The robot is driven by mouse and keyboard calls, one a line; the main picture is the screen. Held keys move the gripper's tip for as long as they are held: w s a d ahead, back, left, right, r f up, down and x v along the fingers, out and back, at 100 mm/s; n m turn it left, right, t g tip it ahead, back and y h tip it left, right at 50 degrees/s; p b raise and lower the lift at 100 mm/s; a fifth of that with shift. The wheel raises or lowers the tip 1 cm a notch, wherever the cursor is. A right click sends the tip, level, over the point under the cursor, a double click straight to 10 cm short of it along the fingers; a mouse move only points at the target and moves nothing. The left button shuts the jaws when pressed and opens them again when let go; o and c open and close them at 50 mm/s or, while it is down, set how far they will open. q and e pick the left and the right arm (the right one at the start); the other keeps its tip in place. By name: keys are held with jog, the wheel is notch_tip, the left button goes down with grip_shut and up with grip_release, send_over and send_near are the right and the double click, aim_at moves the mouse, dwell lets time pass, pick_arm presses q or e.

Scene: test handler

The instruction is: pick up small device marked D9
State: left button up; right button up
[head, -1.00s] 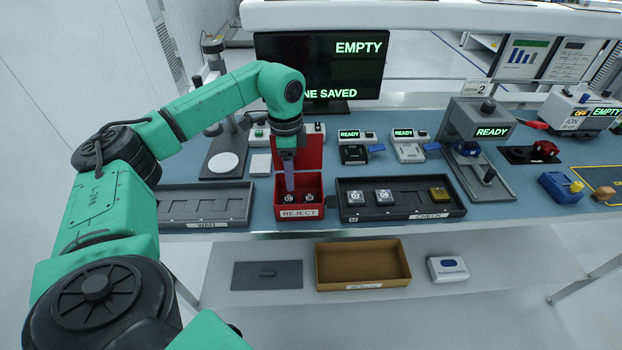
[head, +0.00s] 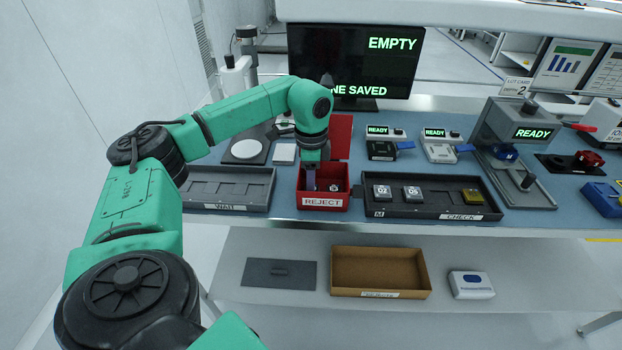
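Two small grey devices with white labels sit in the black CHECK tray (head: 430,208). The left one (head: 382,192) reads like D2. The right one (head: 412,193) has a label too small to read surely; it could be D9 or D5. My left gripper (head: 311,186) points down inside the red REJECT bin (head: 322,203), left of the CHECK tray. A small dark device with a pale label (head: 334,187) lies in the bin to the right of the fingers. The fingers are seen edge-on, and whether they hold anything is hidden. My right gripper is out of view.
The WAIT tray (head: 228,206) is empty. The bin's raised red lid (head: 341,135) stands behind my gripper. Two READY units (head: 381,149) (head: 438,151) stand behind the CHECK tray.

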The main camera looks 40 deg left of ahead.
pick_arm(q)
grip_shut()
jog(key=shift+w+r+p, duration=0.15)
jog(key=shift+r+p, duration=0.65)
jog(key=shift+p, duration=0.05)
jog(key=shift+r+p, duration=1.4)
jog(key=shift+r, duration=0.25)
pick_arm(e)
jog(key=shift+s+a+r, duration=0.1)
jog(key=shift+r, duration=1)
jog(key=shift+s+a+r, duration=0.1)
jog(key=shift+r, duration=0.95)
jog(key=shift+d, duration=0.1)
